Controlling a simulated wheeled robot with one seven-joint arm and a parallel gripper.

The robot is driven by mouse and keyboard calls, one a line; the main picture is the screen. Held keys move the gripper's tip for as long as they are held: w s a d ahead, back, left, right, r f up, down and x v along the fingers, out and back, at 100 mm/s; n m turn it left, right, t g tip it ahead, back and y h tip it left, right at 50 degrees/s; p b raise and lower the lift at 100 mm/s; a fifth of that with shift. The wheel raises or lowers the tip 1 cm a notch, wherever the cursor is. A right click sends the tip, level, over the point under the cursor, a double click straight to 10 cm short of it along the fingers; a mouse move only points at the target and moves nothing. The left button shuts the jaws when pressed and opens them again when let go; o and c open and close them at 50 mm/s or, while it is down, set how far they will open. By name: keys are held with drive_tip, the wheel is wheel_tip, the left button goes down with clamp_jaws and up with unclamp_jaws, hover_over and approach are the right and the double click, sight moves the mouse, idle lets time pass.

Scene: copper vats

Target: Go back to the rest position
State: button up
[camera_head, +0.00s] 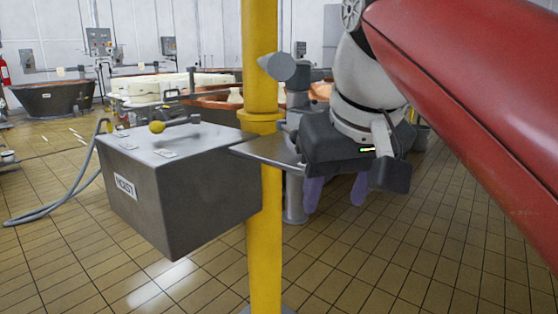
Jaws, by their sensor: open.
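My gripper (336,190) hangs right of the yellow post, pointing down. Its two purple fingers are apart, and I see nothing between them. Its dark body is near the right end of a thin metal shelf plate (262,150); I cannot tell if they touch. The fingers appear over the tiled floor.
A grey metal box (190,205) labelled as a hoist stands left of the yellow post (263,240). A yellow round thing (157,127) lies on top. A hose (75,190) curves on the floor at left. Copper vats (50,97) stand behind. The front floor is clear.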

drive_tip(key=s+d+f+m, duration=0.1)
drive_tip(key=d+f, duration=0.3)
drive_tip(key=f, duration=0.9)
drive_tip(key=s+d+f+m+t, duration=0.1)
drive_tip(key=s+d+f, duration=0.3)
drive_tip(key=f, duration=0.9)
drive_tip(key=shift+s+f+m+h, duration=0.35)
drive_tip(key=shift+m+h, duration=0.05)
